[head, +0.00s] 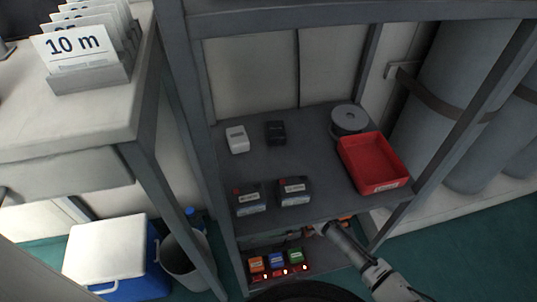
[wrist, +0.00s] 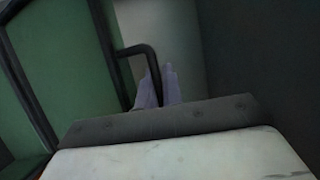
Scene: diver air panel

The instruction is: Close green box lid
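In the wrist view a green panel (wrist: 62,62) with dark edges fills the left side; I cannot tell whether it is the green box's lid. A black bent bar (wrist: 137,49) like a handle stands beside it. My gripper's pale fingers (wrist: 161,88) are close together at this bar, which seems to run down between them; I cannot tell whether they grip it. In the head view my arm reaches to the lower shelf level, and my gripper (head: 316,229) is partly hidden under the upper shelf. No whole green box with a lid shows clearly there.
The lower shelf holds an orange block (head: 257,264), a blue block (head: 277,261) and a green block (head: 296,256) with red lights. The shelf above (head: 310,160) carries a red tray (head: 372,178) and other items. A dark shelf post stands left of these blocks.

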